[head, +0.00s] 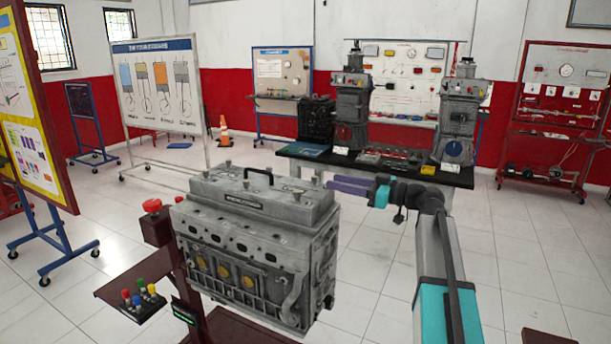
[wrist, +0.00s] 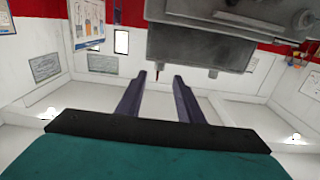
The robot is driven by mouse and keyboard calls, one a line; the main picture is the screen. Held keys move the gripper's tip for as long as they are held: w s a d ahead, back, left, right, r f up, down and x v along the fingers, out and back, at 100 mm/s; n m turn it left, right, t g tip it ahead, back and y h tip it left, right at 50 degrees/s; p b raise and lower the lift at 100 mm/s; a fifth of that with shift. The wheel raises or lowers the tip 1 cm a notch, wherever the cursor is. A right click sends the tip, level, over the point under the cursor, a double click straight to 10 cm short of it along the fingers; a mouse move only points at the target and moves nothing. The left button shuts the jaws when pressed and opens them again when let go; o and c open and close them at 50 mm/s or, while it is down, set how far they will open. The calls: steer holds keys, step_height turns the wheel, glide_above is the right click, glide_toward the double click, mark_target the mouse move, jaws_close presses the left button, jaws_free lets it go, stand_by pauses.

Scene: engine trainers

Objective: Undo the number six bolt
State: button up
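A grey engine (head: 245,245) stands in the middle of the head view. Its grey top cover (head: 215,190) has a black handle and several small bolt heads. No number is readable, so I cannot tell which bolt is number six. My gripper (head: 331,184), with purple fingers, is at the right end of the cover, pointing left. In the wrist view, my gripper (wrist: 159,76) has its fingers apart with nothing held between them. The engine (wrist: 200,47) appears upside down there, beyond the fingertips, with a small bolt (wrist: 213,73) sticking out.
A control panel (head: 145,300) with coloured knobs is at the engine's front left. A black table (head: 400,172) with engine models stands behind my arm. Display boards (head: 160,90) line the room. The tiled floor (head: 370,265) right of the engine is clear.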

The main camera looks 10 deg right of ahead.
mark_target(304, 183)
steer(key=p+x, duration=0.2)
steer(key=x, duration=1)
jaws_close()
steer(key=shift+d, duration=0.1)
